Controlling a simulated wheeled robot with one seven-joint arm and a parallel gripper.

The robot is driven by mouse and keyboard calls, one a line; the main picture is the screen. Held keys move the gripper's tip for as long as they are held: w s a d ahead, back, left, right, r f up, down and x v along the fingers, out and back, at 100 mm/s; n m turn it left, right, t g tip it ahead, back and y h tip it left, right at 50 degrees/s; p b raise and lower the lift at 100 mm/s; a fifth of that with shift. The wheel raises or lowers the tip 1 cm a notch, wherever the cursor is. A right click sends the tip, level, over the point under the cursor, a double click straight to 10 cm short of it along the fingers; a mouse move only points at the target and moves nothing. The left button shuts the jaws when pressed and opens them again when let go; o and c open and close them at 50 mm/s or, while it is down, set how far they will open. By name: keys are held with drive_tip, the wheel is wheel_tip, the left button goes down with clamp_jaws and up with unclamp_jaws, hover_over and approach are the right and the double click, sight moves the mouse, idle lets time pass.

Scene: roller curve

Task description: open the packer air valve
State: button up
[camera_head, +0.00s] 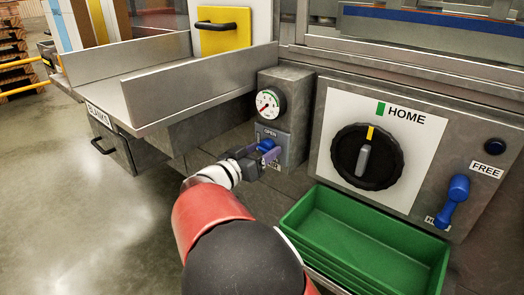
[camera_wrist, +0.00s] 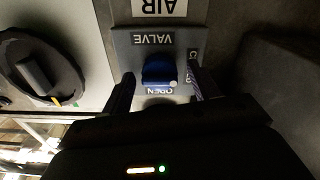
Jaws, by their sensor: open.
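The air valve's blue handle (camera_wrist: 159,70) sits on a grey plate (camera_wrist: 122,42) marked VALVE, OPEN and a partly covered word starting with C. The wrist view shows it upside down. A small pale dot shows on the handle's edge near OPEN. My gripper (camera_wrist: 160,75) is open, with one finger on each side of the handle; I cannot tell whether either touches it. In the head view, the blue handle (camera_head: 265,146) is partly hidden by my gripper (camera_head: 257,157), which reaches in from below. OPEN is readable above the handle there.
A pressure gauge (camera_head: 270,103) sits above the valve. To the right are a large black HOME dial (camera_head: 367,157) and a blue lever (camera_head: 453,200) near a FREE label. A green bin (camera_head: 297,216) stands below, right of my arm. A metal chute (camera_head: 185,75) is at left.

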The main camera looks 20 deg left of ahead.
drive_tip(key=shift+w+d, duration=0.1)
drive_tip(key=shift+w, duration=0.05)
drive_tip(key=c, duration=1)
